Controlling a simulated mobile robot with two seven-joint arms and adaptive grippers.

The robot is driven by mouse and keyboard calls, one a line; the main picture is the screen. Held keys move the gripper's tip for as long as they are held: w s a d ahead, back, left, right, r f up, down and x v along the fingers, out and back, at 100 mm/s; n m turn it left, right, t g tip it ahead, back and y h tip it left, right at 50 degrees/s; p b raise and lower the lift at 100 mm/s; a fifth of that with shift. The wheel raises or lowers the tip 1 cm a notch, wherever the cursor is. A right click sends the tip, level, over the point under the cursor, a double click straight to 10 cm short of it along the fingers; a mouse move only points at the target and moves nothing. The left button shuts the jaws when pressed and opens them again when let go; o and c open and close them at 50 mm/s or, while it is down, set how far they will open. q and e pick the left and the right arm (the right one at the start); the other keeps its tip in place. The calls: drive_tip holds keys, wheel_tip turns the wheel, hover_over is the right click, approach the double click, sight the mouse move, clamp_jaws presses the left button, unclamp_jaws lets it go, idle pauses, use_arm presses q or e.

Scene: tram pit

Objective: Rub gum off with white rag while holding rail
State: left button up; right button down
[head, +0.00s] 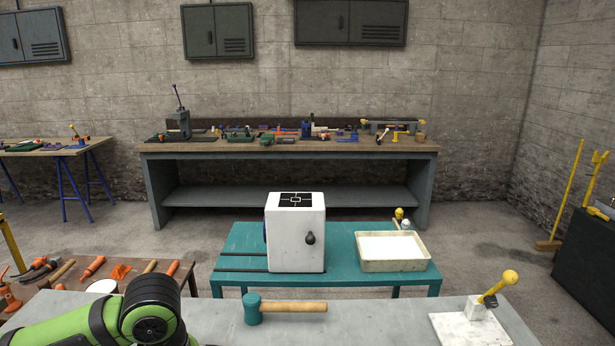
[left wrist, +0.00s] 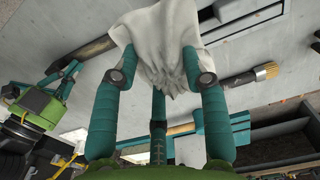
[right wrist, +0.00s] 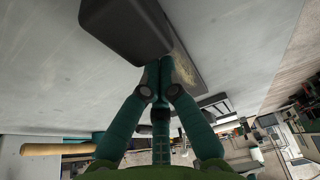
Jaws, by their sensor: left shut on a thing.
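My left gripper (left wrist: 160,58) is shut on the white rag (left wrist: 158,35), which hangs bunched between and beyond its fingers. A dark bar, seemingly the rail (left wrist: 88,50), lies left of the rag; the rag overlaps its near end. My right gripper (right wrist: 160,62) has its fingertips close together at a grey strip (right wrist: 190,75). A yellowish-brown patch, perhaps the gum (right wrist: 183,60), shows on this strip. Whether the fingers grip the strip is unclear. My right gripper also shows at the left of the left wrist view (left wrist: 62,68). Neither gripper shows in the head view.
A teal mallet (head: 252,309) with a wooden handle lies on the grey bench (head: 380,325). A white block with a yellow-knobbed lever (head: 490,297) stands at its right. Beyond is a teal table (head: 240,262) with a white box (head: 297,240) and a cream tray (head: 394,266).

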idle(0.4)
drive_tip(key=c, duration=1.4)
unclamp_jaws()
drive_tip(key=v, duration=1.2)
drive_tip(key=shift+o, duration=0.3)
